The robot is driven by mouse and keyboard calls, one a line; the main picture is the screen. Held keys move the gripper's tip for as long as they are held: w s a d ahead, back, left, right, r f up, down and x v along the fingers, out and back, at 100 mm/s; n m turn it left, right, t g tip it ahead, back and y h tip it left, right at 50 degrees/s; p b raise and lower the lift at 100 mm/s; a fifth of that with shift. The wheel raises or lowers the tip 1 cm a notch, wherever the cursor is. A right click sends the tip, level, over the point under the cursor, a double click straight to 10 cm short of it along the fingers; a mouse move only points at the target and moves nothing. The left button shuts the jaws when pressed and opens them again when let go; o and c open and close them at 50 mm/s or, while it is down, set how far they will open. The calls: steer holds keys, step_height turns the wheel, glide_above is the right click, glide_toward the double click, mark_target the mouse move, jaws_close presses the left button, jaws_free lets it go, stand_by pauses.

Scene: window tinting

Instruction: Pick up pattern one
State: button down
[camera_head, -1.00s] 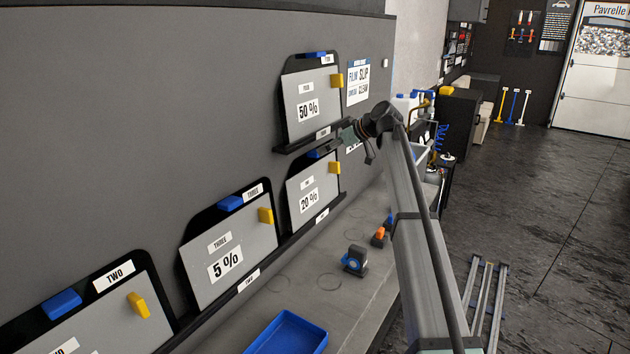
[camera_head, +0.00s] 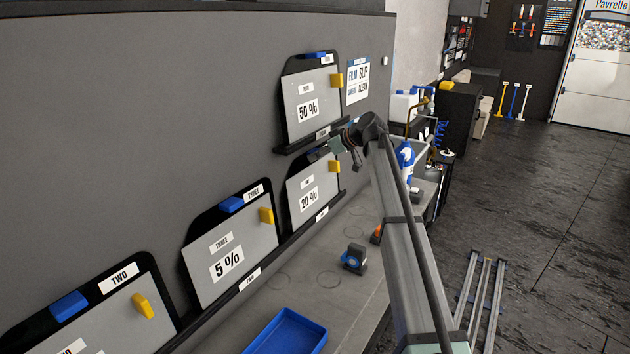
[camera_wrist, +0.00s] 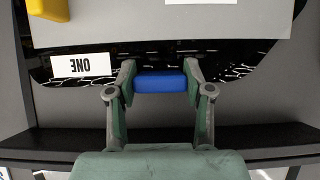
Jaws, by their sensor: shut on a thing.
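Pattern one is the grey sheet (camera_head: 323,180) marked 20 % on a black board, below the 50 % one on the wall. In the wrist view its sheet (camera_wrist: 120,30) appears upside down above the ONE label. A blue block (camera_wrist: 160,82) sits on the board's black edge beside that label. My gripper (camera_wrist: 160,80) is shut on this block, one finger at each end. In the head view my gripper (camera_head: 318,153) is at the top edge of pattern one and hides the block there. The sheet still lies against its board.
The 50 % board (camera_head: 312,100) and its ledge are just above my gripper. The 5 % board (camera_head: 228,250) and board TWO (camera_head: 100,310) stand to the left. A blue tray (camera_head: 288,332) and a tape dispenser (camera_head: 354,258) are on the bench below.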

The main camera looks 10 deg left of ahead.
steer(key=f+b+v, duration=0.1)
steer(key=b+v, duration=0.3)
steer(key=v, duration=1.2)
steer(key=shift+d+b, duration=0.3)
steer(key=shift+d, duration=0.1)
